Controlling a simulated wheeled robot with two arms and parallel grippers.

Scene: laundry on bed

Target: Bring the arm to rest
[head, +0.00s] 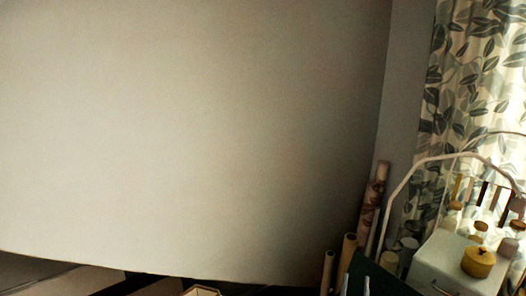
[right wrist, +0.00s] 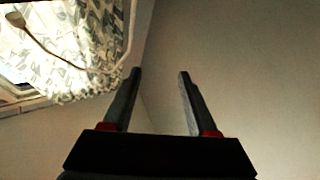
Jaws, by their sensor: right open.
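My right gripper (right wrist: 160,74) shows in the right wrist view with its two dark fingers spread apart. Nothing is between the fingers, and behind them are bare wall and a patterned curtain (right wrist: 75,45). The gripper touches nothing that I can see. In the head view I cannot make out either gripper clearly. My left gripper is not in view.
In the head view, a large plain wall (head: 190,130) fills most of the picture. At the right are a leaf-patterned curtain (head: 475,75), a white cabinet (head: 440,262) with a yellow pot (head: 478,262) on it, a curved pale lamp arm (head: 408,180) and several rolled tubes (head: 349,250).

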